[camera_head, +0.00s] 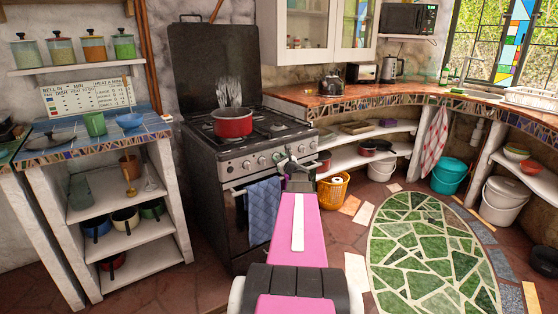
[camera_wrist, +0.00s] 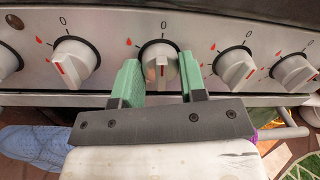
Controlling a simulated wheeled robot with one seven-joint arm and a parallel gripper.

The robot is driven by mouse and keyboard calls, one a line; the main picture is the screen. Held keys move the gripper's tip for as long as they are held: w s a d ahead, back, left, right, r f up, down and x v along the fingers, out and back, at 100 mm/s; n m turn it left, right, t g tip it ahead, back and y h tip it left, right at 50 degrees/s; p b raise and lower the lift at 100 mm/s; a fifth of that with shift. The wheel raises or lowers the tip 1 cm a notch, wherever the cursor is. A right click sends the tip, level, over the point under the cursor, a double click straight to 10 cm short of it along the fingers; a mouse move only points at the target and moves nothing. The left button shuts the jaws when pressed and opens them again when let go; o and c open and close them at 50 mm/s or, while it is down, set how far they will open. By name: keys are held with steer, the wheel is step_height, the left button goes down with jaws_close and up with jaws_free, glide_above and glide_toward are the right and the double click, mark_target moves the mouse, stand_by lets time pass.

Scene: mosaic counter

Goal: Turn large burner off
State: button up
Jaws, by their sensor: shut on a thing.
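The black stove (camera_head: 220,160) stands at the middle left with its lid raised. In the wrist view its front panel carries a row of white knobs. My gripper (camera_wrist: 158,72) is at the middle knob (camera_wrist: 161,80), one green finger on each side, shut on it. This knob's red line is nearly upright, below the "0" mark. In the head view my gripper (camera_head: 288,161) is at the right part of the panel. A red pot (camera_head: 232,124) sits on a burner, with pale wisps above it. I cannot tell which burner each knob serves.
Other knobs flank the held one, to the left (camera_wrist: 70,62) and right (camera_wrist: 236,68). A blue towel (camera_head: 263,208) hangs on the oven door. A yellow basket (camera_head: 332,191) stands right of the stove. The green mosaic floor patch (camera_head: 430,250) is clear.

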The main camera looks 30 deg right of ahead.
steer(key=shift+m, duration=0.7)
steer(key=o, duration=0.9)
steer(key=s, duration=1)
steer(key=shift+s+d+f, duration=0.1)
steer(key=shift+s+f, duration=0.2)
steer(key=shift+s, duration=0.1)
